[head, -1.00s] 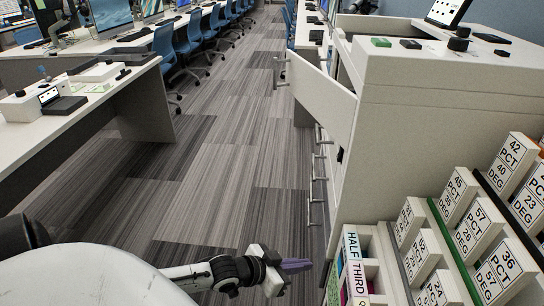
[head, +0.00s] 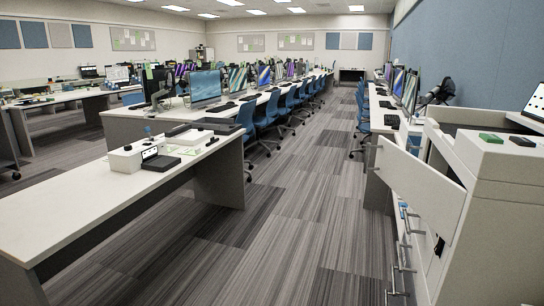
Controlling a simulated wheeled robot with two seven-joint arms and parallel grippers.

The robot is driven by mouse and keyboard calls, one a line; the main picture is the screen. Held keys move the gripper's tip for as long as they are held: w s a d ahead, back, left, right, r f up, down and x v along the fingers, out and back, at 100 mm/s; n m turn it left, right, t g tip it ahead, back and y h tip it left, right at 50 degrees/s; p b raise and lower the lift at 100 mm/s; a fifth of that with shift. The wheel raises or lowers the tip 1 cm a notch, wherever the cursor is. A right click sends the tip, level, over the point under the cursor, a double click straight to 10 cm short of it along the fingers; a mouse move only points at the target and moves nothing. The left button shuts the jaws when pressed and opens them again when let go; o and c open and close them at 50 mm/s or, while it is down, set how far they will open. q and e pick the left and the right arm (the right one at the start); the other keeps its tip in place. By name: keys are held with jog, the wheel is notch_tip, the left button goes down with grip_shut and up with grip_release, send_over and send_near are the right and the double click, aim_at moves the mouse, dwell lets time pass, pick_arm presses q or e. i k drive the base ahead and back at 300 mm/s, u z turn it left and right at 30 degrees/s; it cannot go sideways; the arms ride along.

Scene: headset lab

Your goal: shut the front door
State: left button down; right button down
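The front door (head: 421,187) is a pale flat panel on the white cabinet (head: 503,218) at the right of the head view. It stands open, swung out to the left from the cabinet's side over the aisle. A small handle shows at its far left edge. Below it, several bar handles (head: 402,257) run down the cabinet's side. Neither of my grippers is in view, and nothing touches the door.
A long white desk (head: 60,222) with a white box and a black device stands at the left. Blue chairs (head: 267,121) line the desks behind. The striped carpet aisle (head: 285,240) between desk and cabinet is clear.

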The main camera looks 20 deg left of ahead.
aim_at(437, 199)
jog(key=u, duration=0.75)
jog(key=i, duration=1.75)
jog(key=z, duration=2.35)
